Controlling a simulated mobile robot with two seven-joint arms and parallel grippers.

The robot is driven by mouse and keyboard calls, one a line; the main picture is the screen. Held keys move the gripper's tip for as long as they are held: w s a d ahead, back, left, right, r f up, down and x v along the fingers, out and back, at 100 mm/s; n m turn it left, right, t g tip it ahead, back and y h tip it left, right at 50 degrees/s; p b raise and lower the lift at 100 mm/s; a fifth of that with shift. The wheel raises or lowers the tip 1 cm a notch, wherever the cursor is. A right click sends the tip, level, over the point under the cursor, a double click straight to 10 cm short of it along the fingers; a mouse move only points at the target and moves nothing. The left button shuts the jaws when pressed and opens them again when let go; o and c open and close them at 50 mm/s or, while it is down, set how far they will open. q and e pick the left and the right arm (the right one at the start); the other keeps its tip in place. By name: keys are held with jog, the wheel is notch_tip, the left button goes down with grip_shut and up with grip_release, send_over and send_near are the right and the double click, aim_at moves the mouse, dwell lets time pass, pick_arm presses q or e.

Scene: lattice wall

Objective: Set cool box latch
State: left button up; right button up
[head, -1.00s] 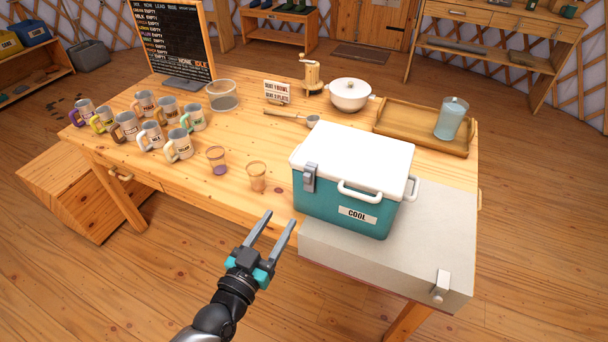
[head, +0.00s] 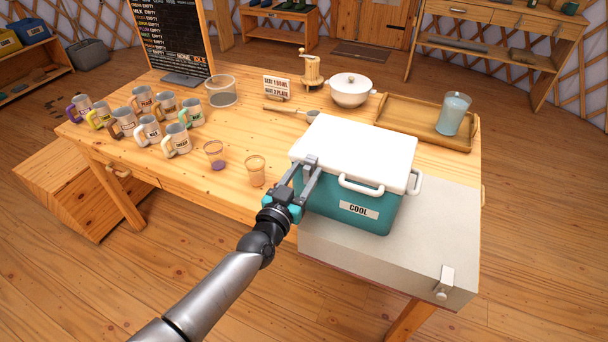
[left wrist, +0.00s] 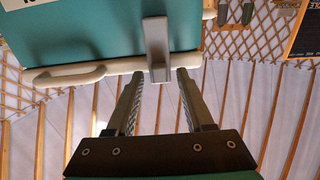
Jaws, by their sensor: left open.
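The cool box (head: 340,205) is teal with a white lid (head: 356,146) and a "COOL" label, and its lid looks closed. It stands on a light grey block at the table's right front. Its grey latch (head: 311,162) is on the left part of the front side, partly hidden by my left gripper (head: 299,172). The gripper is open, its fingers reaching up at the latch. In the left wrist view the latch (left wrist: 156,45) hangs just beyond and between the two open fingertips (left wrist: 160,75). I cannot tell whether they touch. My right gripper is not in view.
Two small cups (head: 255,171) stand close left of my left gripper. Several labelled mugs (head: 148,131) stand further left. A tray (head: 415,125) with a glass jar (head: 453,114), a white pot (head: 350,90) and a scoop (head: 291,112) lie behind the box. The grey block (head: 395,245) has bare room in front.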

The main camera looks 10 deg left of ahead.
pick_arm(q)
grip_shut()
dwell(0.5)
dwell(1.0)
